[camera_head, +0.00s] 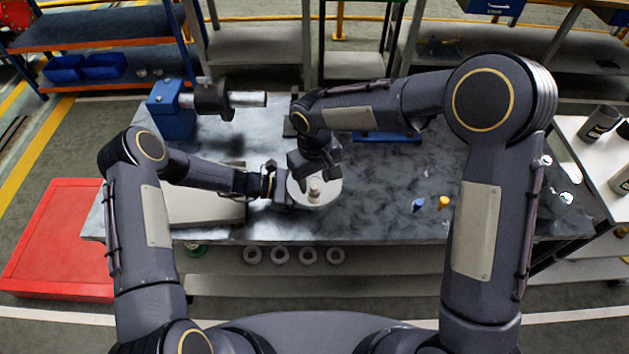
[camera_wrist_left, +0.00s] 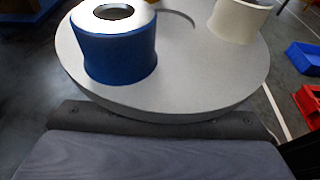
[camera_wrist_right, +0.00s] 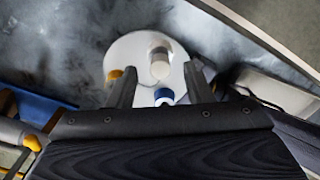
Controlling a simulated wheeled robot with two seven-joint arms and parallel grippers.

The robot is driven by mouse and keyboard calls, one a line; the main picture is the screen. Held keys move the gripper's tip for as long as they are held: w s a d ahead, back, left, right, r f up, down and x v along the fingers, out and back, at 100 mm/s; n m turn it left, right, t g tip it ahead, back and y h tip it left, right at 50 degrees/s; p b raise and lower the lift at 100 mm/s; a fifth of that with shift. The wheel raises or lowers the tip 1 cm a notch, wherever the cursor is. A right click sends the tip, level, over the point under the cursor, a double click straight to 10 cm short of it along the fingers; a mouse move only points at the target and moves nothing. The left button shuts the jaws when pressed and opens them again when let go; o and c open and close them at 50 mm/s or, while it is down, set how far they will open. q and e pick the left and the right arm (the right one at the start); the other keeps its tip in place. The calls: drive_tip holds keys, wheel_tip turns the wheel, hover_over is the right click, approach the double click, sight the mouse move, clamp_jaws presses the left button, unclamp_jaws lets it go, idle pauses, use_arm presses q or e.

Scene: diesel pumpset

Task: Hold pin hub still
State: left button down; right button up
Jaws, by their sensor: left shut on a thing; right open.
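The pin hub, a pale grey round disc (camera_head: 326,199), is above the front middle of the bench in the head view. In the left wrist view the disc (camera_wrist_left: 200,85) carries a blue collar (camera_wrist_left: 118,50) with a hole in its top and a white collar (camera_wrist_left: 240,18). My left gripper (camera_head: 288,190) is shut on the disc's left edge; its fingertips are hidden. My right gripper (camera_wrist_right: 160,82) is open above the disc (camera_wrist_right: 130,55). The white collar (camera_wrist_right: 160,65) and blue collar (camera_wrist_right: 164,96) appear between its fingers, with no visible grip on either.
The grey bench (camera_head: 380,210) is clear right of the disc, except for a small blue piece (camera_head: 419,205) and a yellow piece (camera_head: 444,202). A blue machine with a shaft (camera_head: 172,112) stands at the back left. A pale plate (camera_head: 205,208) lies left of the disc.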

sight(315, 185)
wheel_tip(315, 185, up, 10)
drive_tip(key=shift+r, duration=0.15)
idle(0.3)
use_arm(q)
drive_tip(key=shift+c, duration=2.3)
unclamp_jaws()
drive_tip(key=shift+a, duration=0.1)
